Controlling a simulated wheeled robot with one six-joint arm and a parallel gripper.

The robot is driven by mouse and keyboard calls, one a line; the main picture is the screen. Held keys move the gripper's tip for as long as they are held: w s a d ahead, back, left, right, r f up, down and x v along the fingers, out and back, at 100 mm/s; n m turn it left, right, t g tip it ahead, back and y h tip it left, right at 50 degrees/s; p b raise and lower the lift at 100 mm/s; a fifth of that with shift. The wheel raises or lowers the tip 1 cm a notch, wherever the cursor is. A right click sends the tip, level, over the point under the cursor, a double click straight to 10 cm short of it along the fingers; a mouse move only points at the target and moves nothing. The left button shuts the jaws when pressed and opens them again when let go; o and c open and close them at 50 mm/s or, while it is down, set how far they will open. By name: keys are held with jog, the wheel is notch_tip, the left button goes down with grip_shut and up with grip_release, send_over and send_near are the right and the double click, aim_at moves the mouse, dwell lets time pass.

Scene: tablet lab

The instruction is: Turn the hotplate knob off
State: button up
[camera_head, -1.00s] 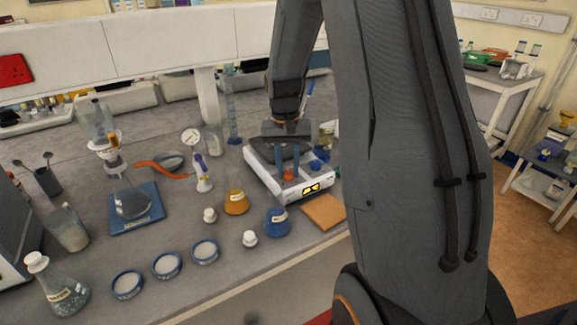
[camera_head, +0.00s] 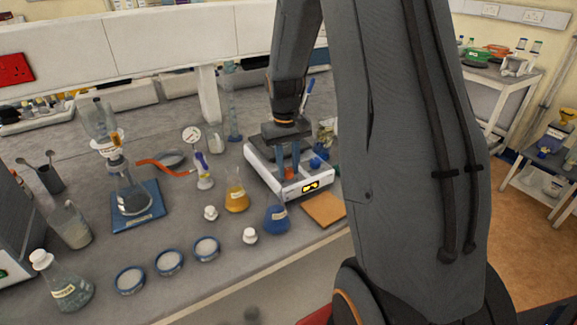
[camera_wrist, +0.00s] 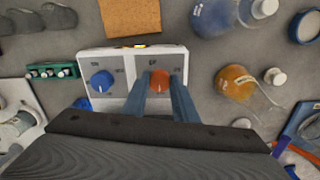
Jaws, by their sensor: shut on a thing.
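The white hotplate (camera_head: 262,172) stands on the grey bench, with a lit yellow display on its front edge. In the wrist view the hotplate (camera_wrist: 115,63) shows a blue knob (camera_wrist: 102,81) on the left and an orange-red knob (camera_wrist: 161,79) on the right. My gripper (camera_wrist: 160,88) points down at the panel, its two blue-grey fingers on either side of the orange-red knob, shut on it. The blue knob stands free, apart from the fingers. In the head view my gripper (camera_head: 288,162) is over the hotplate and hides part of it. I cannot read the knob's setting.
An orange flask (camera_head: 236,201) and a blue flask (camera_head: 277,220) stand close left of and in front of the hotplate. A cork mat (camera_head: 324,208) lies in front of it. Glassware crowds the bench further left.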

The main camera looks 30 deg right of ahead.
aim_at(288, 171)
jog(key=shift+w+r, duration=0.1)
jog(key=o, duration=1)
jog(key=shift+o, duration=0.2)
jog(key=shift+a+r+b, duration=0.15)
jog(key=shift+r+b, duration=1.05)
jog(key=shift+r, duration=2.7)
